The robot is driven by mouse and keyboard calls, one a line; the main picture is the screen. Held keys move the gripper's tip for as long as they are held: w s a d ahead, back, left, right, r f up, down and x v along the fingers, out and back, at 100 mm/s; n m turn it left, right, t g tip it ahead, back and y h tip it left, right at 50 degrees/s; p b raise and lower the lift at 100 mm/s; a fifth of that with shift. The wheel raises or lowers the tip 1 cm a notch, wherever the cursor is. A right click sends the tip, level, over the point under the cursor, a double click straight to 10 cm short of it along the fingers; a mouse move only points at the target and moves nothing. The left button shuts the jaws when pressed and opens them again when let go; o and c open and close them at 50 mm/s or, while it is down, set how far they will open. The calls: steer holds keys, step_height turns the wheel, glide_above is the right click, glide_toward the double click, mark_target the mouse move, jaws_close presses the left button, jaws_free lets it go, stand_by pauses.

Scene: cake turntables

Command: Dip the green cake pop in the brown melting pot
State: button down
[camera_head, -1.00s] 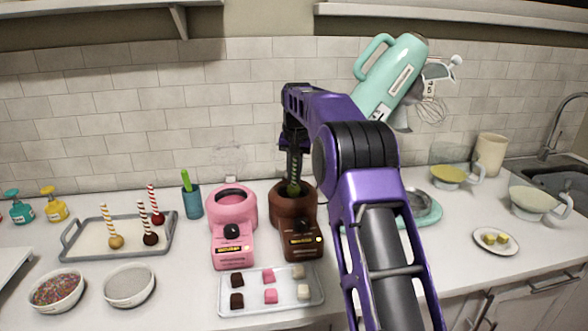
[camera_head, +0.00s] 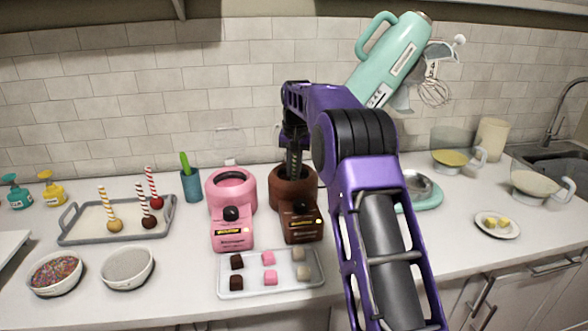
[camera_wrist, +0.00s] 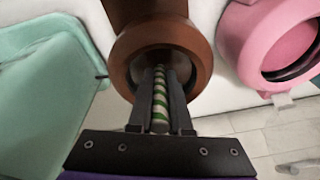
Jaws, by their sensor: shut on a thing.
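My gripper (camera_wrist: 160,100) is shut on the green-and-white striped stick of the green cake pop (camera_wrist: 159,92). In the wrist view the stick runs between the fingers toward the opening of the brown melting pot (camera_wrist: 196,62). The cake ball itself cannot be made out in the dark opening. In the head view my gripper (camera_head: 294,160) points down over the brown melting pot (camera_head: 304,222), with its fingertips at or inside the rim. The pop is hidden there.
The pink melting pot (camera_head: 232,236) stands close on the left. A tray of chocolate pieces (camera_head: 285,290) lies in front. A grey tray (camera_head: 75,236) with other cake pops is at left. The teal mixer (camera_head: 385,70) stands close behind my arm at right.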

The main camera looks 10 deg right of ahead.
mark_target(294, 158)
steer(key=shift+f, duration=0.15)
steer(key=shift+f, duration=0.45)
steer(key=shift+r, duration=0.15)
stand_by(0.9)
steer(key=shift+w+p+v, duration=0.2)
steer(key=shift+p+v, duration=0.8)
steer(key=shift+v, duration=0.05)
steer(key=shift+w+p+v, duration=0.25)
steer(key=shift+p+v, duration=0.75)
steer(key=shift+w+v, duration=0.2)
steer(key=shift+v, duration=0.75)
